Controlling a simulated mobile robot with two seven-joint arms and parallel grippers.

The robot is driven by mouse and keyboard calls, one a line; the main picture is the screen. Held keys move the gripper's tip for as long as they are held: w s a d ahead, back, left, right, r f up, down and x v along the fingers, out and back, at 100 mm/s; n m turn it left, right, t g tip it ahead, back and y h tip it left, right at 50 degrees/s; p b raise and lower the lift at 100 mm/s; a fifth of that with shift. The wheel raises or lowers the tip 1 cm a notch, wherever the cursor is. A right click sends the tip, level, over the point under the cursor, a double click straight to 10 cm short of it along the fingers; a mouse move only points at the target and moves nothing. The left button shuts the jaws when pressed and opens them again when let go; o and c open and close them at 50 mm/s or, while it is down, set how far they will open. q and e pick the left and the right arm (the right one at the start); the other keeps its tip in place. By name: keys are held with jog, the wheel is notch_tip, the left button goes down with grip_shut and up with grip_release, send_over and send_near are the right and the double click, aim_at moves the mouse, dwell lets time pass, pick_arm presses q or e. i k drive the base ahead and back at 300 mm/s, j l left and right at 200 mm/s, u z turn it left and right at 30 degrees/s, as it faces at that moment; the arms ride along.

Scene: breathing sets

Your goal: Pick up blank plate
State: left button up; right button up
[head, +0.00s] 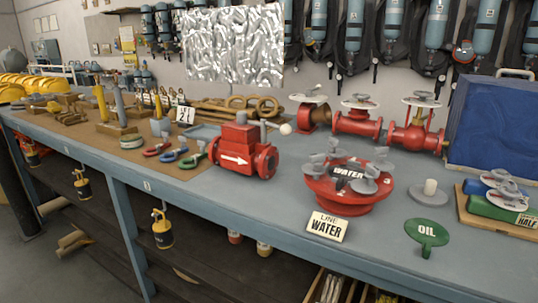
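No plate is plainly marked as blank, and I cannot tell for certain which piece it is. A flat grey disc (416,199) with a pale upright stub lies on the bench, right of the red WATER flange (338,205). A round green plate with a tab, lettered OIL (427,231), is at the bench's front edge. A card reading LINE WATER (327,227) stands in front of the flange. Grey clamp-like pieces sit on top of the flange. Neither gripper is in view.
The blue-grey bench (272,210) has bare top left of the flange. A red arrow-marked valve body (238,155) stands left, red valves (357,124) behind.

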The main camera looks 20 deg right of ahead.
aim_at(428, 194)
jog(key=l+z, duration=0.1)
jog(key=z, duration=1.55)
